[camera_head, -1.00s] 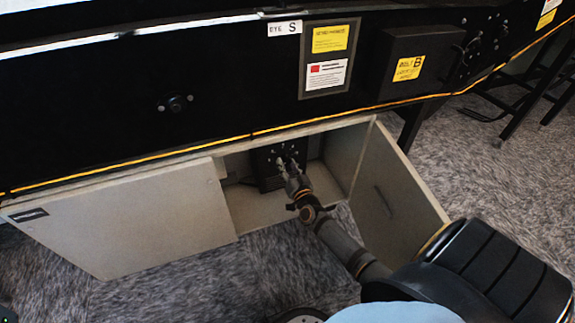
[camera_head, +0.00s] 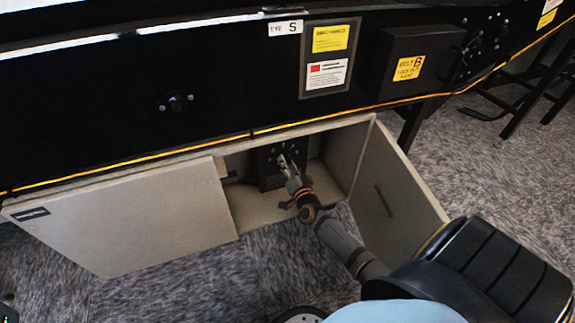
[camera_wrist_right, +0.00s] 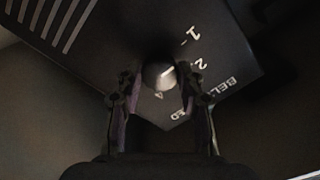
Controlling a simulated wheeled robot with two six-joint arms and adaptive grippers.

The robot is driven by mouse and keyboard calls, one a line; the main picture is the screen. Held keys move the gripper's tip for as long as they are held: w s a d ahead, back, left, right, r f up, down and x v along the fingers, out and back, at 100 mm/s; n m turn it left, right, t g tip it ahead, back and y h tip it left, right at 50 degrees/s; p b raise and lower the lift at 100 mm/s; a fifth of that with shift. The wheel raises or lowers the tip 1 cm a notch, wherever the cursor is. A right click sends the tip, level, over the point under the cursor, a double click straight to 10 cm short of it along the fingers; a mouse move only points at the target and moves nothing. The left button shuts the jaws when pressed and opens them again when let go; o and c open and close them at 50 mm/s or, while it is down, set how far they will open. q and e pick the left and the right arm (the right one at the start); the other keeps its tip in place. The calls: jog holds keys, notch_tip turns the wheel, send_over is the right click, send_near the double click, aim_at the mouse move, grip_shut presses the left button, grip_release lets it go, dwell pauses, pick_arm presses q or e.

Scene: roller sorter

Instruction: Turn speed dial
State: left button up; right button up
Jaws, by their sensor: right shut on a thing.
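The speed dial (camera_wrist_right: 160,75) is a small round knob with a pale face and a white pointer line, on the front of a black control box. In the right wrist view its line points toward the printed 2. A 1 and a 4 also show around it, with partly hidden lettering. My right gripper (camera_wrist_right: 159,84) has a finger on each side of the dial and is shut on it. In the head view, my right gripper (camera_head: 284,163) reaches into the open cabinet to the black box (camera_head: 268,163), hiding the dial.
The cabinet's right door (camera_head: 392,190) stands open beside my right arm. A pale panel (camera_head: 125,215) covers the left side. The black machine body (camera_head: 235,80) overhangs the opening. Vent slots (camera_wrist_right: 50,18) show on the box. Carpet in front is clear.

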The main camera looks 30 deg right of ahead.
jog(key=o, duration=1.2)
jog(key=shift+c, duration=0.2)
jog(key=shift+s, duration=0.1)
jog(key=v, duration=1.2)
jog(key=shift+r, duration=0.1)
